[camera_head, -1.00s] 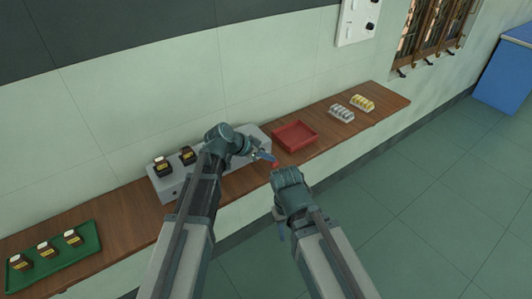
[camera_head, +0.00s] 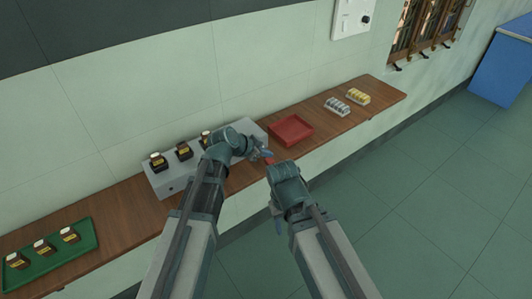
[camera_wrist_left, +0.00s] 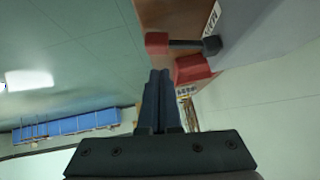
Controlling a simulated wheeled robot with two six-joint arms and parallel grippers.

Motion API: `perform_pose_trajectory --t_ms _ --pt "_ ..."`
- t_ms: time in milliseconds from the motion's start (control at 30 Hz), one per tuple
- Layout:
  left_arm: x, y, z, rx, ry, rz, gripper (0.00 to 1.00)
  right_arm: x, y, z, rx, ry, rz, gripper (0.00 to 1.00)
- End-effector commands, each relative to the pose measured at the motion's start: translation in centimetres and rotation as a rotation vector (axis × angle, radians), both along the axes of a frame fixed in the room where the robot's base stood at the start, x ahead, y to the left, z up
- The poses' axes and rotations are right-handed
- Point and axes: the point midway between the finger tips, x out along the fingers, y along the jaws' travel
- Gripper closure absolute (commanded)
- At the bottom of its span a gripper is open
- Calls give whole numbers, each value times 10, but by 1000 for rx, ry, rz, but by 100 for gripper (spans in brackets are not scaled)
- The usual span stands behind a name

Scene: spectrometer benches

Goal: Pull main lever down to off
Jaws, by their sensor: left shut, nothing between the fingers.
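The main lever, a dark rod with a red knob (camera_wrist_left: 157,42), sticks out from the grey box in the left wrist view. In the head view its red knob (camera_head: 269,160) shows small, partly hidden between my two hands. The grey box (camera_head: 170,187) stands on the wooden shelf, with dark bottles on top. My left gripper (camera_head: 269,154) is shut and empty at the box's right end. In the left wrist view its fingertips (camera_wrist_left: 160,72) point toward the knob, with a gap in the picture.
A red tray (camera_head: 291,143) sits on the shelf (camera_head: 115,217) right of the box, with racks of silver (camera_head: 338,106) and yellow (camera_head: 358,96) items beyond. A green tray (camera_head: 80,251) with bottles is at left. A white panel (camera_head: 352,17) is on the wall.

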Motion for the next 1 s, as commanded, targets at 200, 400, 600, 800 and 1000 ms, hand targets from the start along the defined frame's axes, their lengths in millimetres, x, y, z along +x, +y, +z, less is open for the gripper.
perform_pose_trajectory --t_ms 200,400,600,800,1000 --pt "0 0 1 0 0 0 100 0 0 1 0 0 0 50" --pt "0 0 2 0 0 0 100 0 0 2 0 0 0 50" --pt "-2 -3 13 -1 1 1 100 0 0 13 0 0 0 50" --pt "-7 -11 37 -1 1 1 100 0 0 37 0 0 0 50" --pt "-29 1 69 -1 1 7 100 0 0 69 0 0 0 50"
